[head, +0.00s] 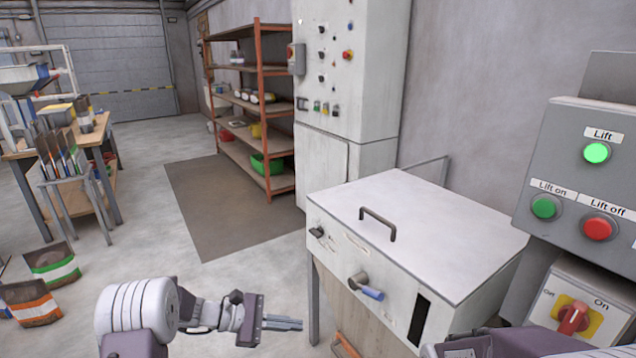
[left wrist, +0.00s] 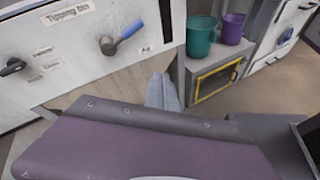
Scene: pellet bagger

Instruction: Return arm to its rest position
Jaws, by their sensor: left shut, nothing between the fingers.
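My left arm comes in from the bottom left in the head view, and its gripper (head: 284,323) points right with its fingers together and empty. The left gripper (left wrist: 163,92) also shows in the left wrist view, fingers shut, below the front of the tipping bin. It is apart from the white bin (head: 425,228), to the left of its front face in the head view. The bin's blue-gripped lever (head: 367,291) also shows in the left wrist view (left wrist: 122,38). Part of my right arm shows at the bottom right of the head view; its gripper is out of view.
A grey lift panel (head: 570,165) with a lit green lamp stands at right, above a red rotary switch (head: 573,319). A teal bucket (left wrist: 201,37) and purple bucket (left wrist: 232,28) stand on a low unit. Open floor lies to the left, with printed bags (head: 52,265) farther left.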

